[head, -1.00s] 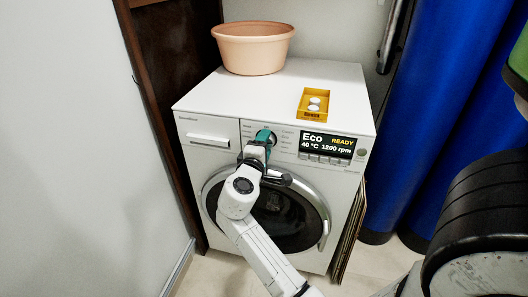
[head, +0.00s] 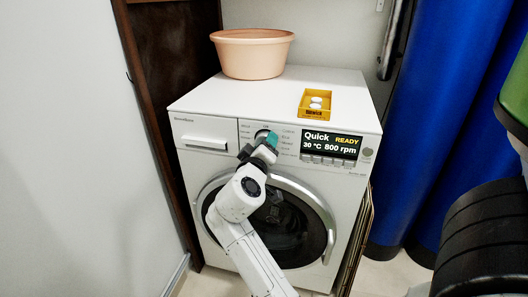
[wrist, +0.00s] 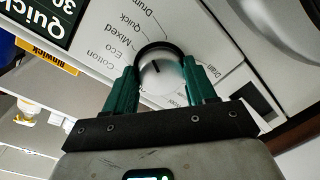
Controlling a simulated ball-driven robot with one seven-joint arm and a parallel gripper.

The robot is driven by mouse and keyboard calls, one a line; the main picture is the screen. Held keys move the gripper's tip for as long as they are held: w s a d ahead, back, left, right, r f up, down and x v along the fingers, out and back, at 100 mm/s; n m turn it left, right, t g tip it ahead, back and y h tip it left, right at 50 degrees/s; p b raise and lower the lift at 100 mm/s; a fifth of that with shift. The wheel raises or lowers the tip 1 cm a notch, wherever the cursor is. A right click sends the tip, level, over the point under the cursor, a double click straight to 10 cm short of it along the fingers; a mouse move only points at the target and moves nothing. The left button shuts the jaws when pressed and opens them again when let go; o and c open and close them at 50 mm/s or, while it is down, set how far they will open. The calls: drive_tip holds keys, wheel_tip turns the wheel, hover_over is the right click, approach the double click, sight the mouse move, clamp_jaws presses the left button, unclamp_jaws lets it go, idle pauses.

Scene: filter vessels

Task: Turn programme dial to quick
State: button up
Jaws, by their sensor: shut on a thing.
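The programme dial (wrist: 160,72) is a round silver knob with a dark ring and a dark pointer mark, seen in the wrist view. My gripper (wrist: 160,88) has its two green fingers shut on the dial, one on each side. In the head view my gripper (head: 268,141) is at the washing machine's (head: 185,160) front panel and hides most of the dial. The display (head: 330,145) reads "Quick", "READY", "30 °C 800 rpm". Part of the display (wrist: 42,20) also shows in the wrist view. Printed programme names, such as Cotton, Eco, Mixed, Quick and Drum, ring the dial.
A peach tub (head: 252,54) stands on the machine's top at the back left. My arm crosses in front of the round door (head: 290,235). Blue cylinders (head: 440,120) stand at the right.

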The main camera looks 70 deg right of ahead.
drive_tip(key=shift+f, duration=0.2)
idle(0.4)
drive_tip(key=o, duration=1)
drive_tip(key=shift+r, duration=0.1)
drive_tip(key=shift+o, duration=0.2)
drive_tip(key=s+a+p, duration=0.1)
drive_tip(key=a, duration=0.9)
drive_tip(key=shift+s+a+r, duration=0.15)
drive_tip(key=shift+a+r, duration=0.2)
drive_tip(key=shift+f, duration=0.1)
